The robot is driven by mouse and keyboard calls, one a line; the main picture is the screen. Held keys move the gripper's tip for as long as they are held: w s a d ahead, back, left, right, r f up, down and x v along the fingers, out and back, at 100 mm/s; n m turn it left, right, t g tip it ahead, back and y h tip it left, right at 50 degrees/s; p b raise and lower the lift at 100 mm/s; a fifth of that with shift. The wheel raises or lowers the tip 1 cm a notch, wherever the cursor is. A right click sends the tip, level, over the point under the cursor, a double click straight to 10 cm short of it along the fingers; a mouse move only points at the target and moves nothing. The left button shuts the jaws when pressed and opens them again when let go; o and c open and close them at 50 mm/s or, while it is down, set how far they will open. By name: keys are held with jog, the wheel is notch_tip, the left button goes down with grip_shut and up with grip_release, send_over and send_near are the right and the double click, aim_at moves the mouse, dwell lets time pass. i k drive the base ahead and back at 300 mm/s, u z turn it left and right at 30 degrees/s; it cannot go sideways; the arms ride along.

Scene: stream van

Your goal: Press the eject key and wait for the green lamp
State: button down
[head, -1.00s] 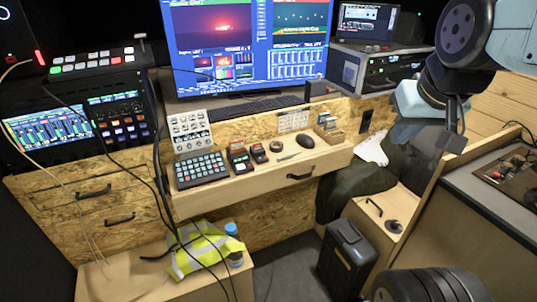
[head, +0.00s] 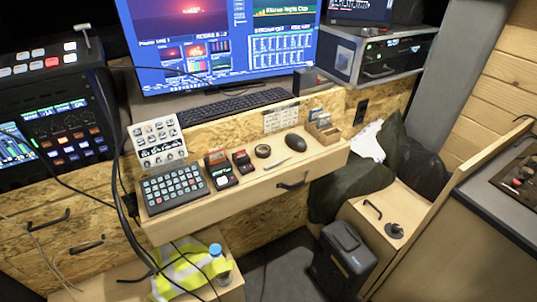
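I cannot make out which key is the eject key, and no lit green lamp can be told for sure at this size. Two small dark devices with red parts stand on the wooden desk (head: 262,187): a larger one (head: 221,172) with a pale key-like patch on its front, and a smaller one (head: 242,162) to its right. A grey and black rack unit (head: 385,60) with small controls on its front stands at the back right. My gripper is not in view.
Black cables (head: 124,190) hang at the left. A black case (head: 343,262) stands on the floor below.

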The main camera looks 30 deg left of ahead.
aim_at(223, 180)
jog(key=z, duration=0.05)
jog(key=k, duration=1.5)
jog(key=u, duration=0.95)
jog(key=i, duration=1)
